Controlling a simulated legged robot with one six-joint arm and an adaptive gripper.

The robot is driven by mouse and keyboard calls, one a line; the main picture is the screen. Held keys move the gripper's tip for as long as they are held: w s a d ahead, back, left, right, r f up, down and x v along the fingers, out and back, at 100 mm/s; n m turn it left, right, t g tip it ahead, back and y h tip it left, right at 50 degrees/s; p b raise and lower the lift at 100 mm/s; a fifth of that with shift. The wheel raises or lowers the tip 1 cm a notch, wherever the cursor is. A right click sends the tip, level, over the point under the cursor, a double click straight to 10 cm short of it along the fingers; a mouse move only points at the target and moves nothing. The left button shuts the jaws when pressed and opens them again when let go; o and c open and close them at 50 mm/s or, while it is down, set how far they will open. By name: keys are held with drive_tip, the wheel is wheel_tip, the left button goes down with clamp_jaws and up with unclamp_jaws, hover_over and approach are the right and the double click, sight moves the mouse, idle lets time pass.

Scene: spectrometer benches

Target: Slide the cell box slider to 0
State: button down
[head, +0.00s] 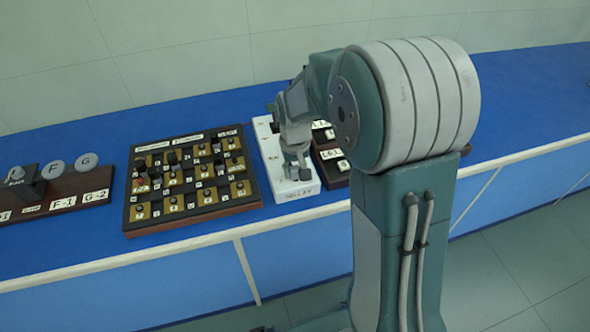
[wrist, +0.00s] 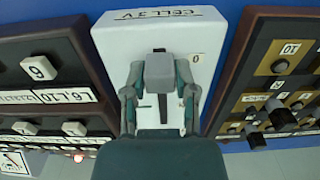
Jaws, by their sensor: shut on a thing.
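A small "0" mark (wrist: 195,58) is printed to the right of the slot, about level with the slider's upper part. My gripper (wrist: 160,80) is shut on the slider, one finger on each side. In the head view my gripper (head: 297,170) hides the slider.
A dark board with many brass plates and knobs (head: 190,180) stands left of the cell box. A dark rack with white labelled blocks (head: 335,155) stands close on its right. Farther left is a rack with round grey discs (head: 87,162). Bare blue bench lies in front.

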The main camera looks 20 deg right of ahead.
sight(294, 170)
drive_tip(key=shift+s+f, duration=0.15)
drive_tip(key=shift+s, duration=0.1)
drive_tip(key=shift+c, duration=2)
unclamp_jaws()
drive_tip(key=shift+a, duration=0.1)
drive_tip(key=shift+w+r, duration=0.1)
drive_tip(key=shift+r, duration=0.1)
wheel_tip(294, 170, up, 12)
drive_tip(key=shift+f, duration=0.15)
drive_tip(key=s+r+t, duration=0.2)
drive_tip(key=s, duration=0.8)
drive_tip(key=s+r+t, duration=0.3)
drive_tip(key=s, duration=0.7)
drive_tip(key=shift+s+r+t, duration=0.3)
drive_tip(key=shift+s, duration=0.1)
